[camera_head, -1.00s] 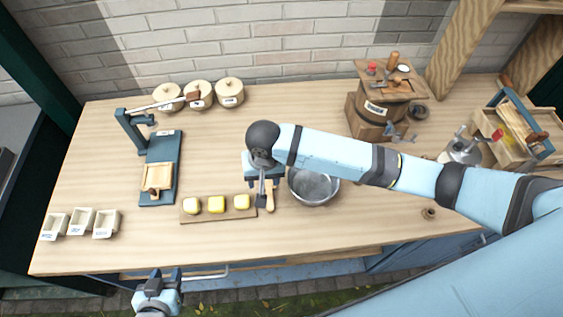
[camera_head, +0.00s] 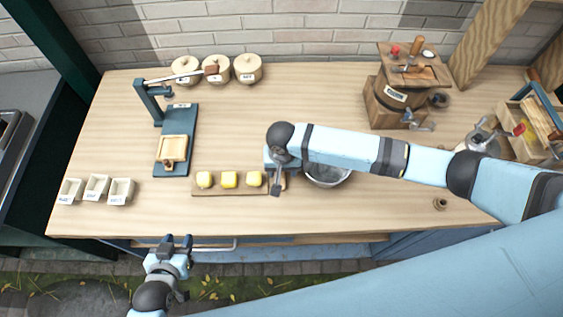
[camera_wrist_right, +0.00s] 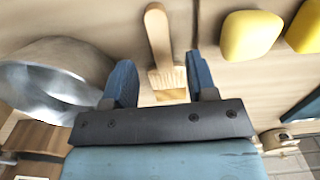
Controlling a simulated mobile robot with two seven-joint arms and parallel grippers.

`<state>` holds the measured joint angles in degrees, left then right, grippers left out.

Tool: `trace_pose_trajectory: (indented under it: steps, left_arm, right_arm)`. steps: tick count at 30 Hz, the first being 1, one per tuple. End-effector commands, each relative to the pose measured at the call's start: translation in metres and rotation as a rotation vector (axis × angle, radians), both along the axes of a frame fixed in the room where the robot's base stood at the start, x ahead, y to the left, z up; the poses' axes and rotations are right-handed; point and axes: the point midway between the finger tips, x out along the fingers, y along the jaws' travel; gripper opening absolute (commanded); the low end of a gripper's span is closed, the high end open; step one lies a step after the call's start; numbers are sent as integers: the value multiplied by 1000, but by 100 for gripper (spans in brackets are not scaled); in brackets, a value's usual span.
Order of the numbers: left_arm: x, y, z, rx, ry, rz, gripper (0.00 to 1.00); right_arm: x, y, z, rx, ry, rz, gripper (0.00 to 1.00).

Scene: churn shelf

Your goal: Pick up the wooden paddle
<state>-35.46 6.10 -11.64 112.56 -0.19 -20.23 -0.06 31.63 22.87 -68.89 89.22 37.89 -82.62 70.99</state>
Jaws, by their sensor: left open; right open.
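The wooden paddle (camera_wrist_right: 158,38) lies on the counter, with a plain handle and a wider, ridged head. In the right wrist view my right gripper (camera_wrist_right: 159,62) is open, with its blue fingers on either side of the paddle's head. The paddle is not held, and I cannot tell how far the fingers are above the counter. In the head view my right gripper (camera_head: 277,187) hides most of the paddle. My left gripper (camera_head: 177,243) is open and empty in front of the counter's front edge.
A metal bowl (camera_head: 326,177) stands right of the paddle. A board with yellow butter pieces (camera_head: 229,180) lies to its left. A blue press (camera_head: 178,140), small boxes (camera_head: 96,186), lidded pots (camera_head: 216,69) and a wooden churn (camera_head: 396,97) stand further off. The counter's middle is clear.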

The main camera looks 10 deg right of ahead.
Motion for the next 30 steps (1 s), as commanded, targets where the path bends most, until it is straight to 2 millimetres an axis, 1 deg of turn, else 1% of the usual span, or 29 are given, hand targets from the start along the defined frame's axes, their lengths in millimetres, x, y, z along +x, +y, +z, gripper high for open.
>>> trace_pose_trajectory:
  steps: [1, 6, 9, 12, 17, 18, 23, 24, 25, 30]
  left_arm:
    - [1, -1, -13, 3, -5, -3, 43]
    - [1, -2, -32, 17, -18, -32, 43]
    - [0, 0, -41, 23, -13, -40, 43]
    - [-1, -1, -43, 21, -7, -43, 43]
    - [-1, -4, -41, 17, -6, -44, 43]
    - [-1, -4, -40, 16, -7, -43, 43]
    - [-1, -5, -40, 14, -8, -42, 43]
    - [-1, -5, -40, 14, -8, -42, 43]
    - [-1, -5, -40, 14, -8, -42, 43]
    - [-1, -5, -40, 13, -9, -42, 43]
  right_arm:
    - [1, 1, -11, 2, -2, 1, 52]
    - [1, 1, -30, 0, -3, 0, 52]
    - [1, 1, -36, 1, -3, 1, 52]
    - [1, 1, -36, 1, -3, 1, 52]
    - [1, 1, -34, 2, -2, 1, 52]
    - [1, 1, -34, 1, -2, 1, 50]
    - [1, 1, -34, 1, -2, 1, 13]
    - [0, 1, -34, 1, -2, 0, 4]
    - [0, 1, -34, 1, -2, 1, 0]
    - [1, 1, -34, 2, -2, 1, 0]
